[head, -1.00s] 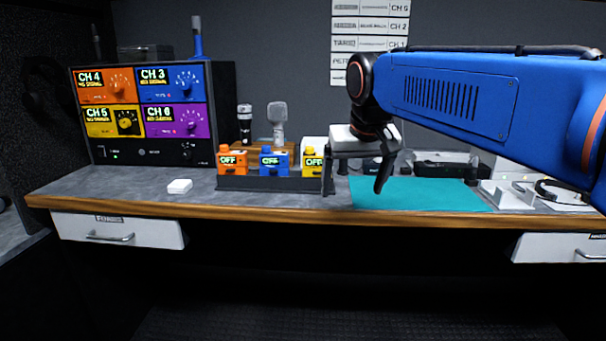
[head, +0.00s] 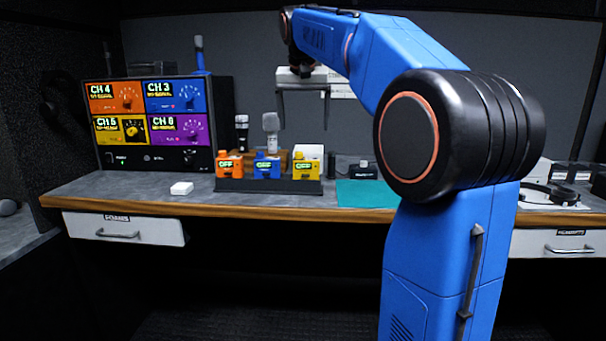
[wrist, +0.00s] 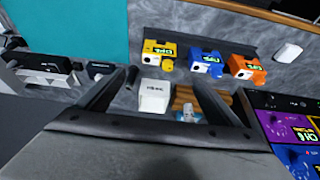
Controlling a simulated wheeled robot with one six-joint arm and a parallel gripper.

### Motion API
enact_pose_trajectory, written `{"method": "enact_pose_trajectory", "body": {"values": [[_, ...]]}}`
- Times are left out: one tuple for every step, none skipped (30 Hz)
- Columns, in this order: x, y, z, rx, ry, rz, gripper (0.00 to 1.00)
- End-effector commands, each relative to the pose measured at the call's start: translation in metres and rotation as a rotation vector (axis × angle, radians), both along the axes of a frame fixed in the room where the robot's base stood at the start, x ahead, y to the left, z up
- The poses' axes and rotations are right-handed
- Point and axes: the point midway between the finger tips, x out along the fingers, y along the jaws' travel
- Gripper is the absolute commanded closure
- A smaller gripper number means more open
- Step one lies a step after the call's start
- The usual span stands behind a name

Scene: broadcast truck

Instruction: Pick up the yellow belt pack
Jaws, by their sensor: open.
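The yellow belt pack (head: 306,168) stands at the right end of a dark rack (head: 268,187) on the desk, with a lit "OFF" display. It also shows in the wrist view (wrist: 158,52), beyond my fingertips. A blue belt pack (head: 266,167) and an orange belt pack (head: 229,166) stand to its left in the same rack. My gripper (head: 304,118) is open and empty, above and apart from the belt packs, with its fingers pointing down. In the wrist view its two fingers (wrist: 160,78) are spread wide.
A white box (head: 310,152) and microphones (head: 271,128) stand just behind the rack. A teal mat (head: 362,193) lies to the right, partly hidden by my arm. A monitor panel (head: 148,124) stands left. A small white block (head: 181,188) lies near the front edge.

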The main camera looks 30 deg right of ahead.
Motion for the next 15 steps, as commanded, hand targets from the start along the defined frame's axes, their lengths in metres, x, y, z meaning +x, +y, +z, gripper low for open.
{"method": "enact_pose_trajectory", "body": {"values": [[0.002, -0.002, -0.009, 0.001, 0.003, 0.000, 0.12], [0.004, -0.003, -0.014, 0.001, 0.003, 0.000, 0.12], [0.006, -0.004, -0.020, 0.001, 0.003, 0.000, 0.12], [0.008, -0.005, -0.025, 0.001, 0.003, 0.001, 0.12], [0.009, -0.007, -0.030, 0.001, 0.003, 0.001, 0.12], [0.011, -0.008, -0.037, 0.001, 0.003, 0.001, 0.12], [0.013, -0.009, -0.042, 0.001, 0.003, 0.001, 0.12], [0.015, -0.010, -0.047, 0.001, 0.003, 0.001, 0.12], [0.017, -0.012, -0.053, 0.001, 0.003, 0.001, 0.12], [0.019, -0.013, -0.058, 0.001, 0.003, 0.001, 0.12], [0.020, -0.014, -0.063, 0.001, 0.003, 0.001, 0.12], [0.022, -0.016, -0.069, 0.001, 0.003, 0.001, 0.12], [0.024, -0.017, -0.073, 0.001, 0.002, 0.001, 0.12], [0.025, -0.018, -0.078, 0.001, 0.003, 0.001, 0.12], [0.027, -0.019, -0.083, 0.001, 0.002, 0.001, 0.12]]}}
